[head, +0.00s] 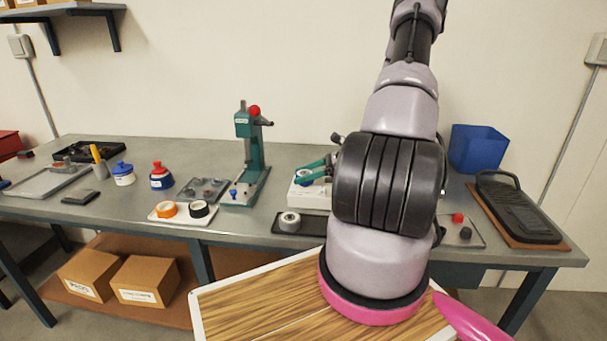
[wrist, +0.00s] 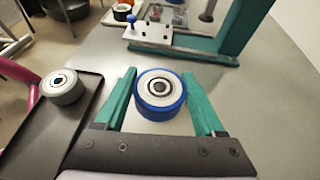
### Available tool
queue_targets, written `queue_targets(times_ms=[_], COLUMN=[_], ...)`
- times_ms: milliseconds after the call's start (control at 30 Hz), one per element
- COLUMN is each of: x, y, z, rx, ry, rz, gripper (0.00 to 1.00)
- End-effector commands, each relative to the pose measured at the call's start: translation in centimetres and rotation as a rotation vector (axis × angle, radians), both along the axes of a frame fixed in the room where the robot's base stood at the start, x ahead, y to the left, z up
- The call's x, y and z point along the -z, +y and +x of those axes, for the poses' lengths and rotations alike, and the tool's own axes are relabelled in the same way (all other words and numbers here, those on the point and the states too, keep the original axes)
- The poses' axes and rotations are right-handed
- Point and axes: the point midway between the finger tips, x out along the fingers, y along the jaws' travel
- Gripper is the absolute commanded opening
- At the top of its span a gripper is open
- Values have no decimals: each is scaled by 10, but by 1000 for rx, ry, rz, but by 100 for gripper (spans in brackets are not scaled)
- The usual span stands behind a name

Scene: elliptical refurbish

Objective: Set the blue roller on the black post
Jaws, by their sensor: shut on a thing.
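The blue roller (wrist: 161,112) has a blue rim, a pale face and a dark centre bore. It sits between the two teal fingers of my gripper (wrist: 161,100), which is shut on it. In the head view, my gripper (head: 313,172) and part of the roller (head: 303,176) show over a white block (head: 312,196). I cannot tell whether the roller touches the block. I cannot make out the black post for certain. A dark upright cylinder (wrist: 208,10) by the teal press shows at the top of the wrist view.
A grey roller (head: 290,221) lies on a black tray (head: 318,225) in front. The teal press (head: 254,182) stands left of my gripper. A white tray with orange and black rolls (head: 167,209) is further left. A blue bin (head: 478,148) stands at the right.

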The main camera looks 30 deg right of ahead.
Motion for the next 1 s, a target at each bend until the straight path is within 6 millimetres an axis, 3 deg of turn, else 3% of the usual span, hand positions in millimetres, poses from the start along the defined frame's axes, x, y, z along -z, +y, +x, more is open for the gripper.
queue_targets(times_ms=[367, 400, 433, 767, 1000], x=[8, 8, 8, 7, 1], y=[0, 0, 0, -1, -15], z=[0, 0, 0, 0, -8], rx=[0, 0, 0, 1, 1], ry=[0, 0, 0, 0, -1], rz=[0, 0, 0, 0, -1], gripper=[10, 75, 84, 84, 84])
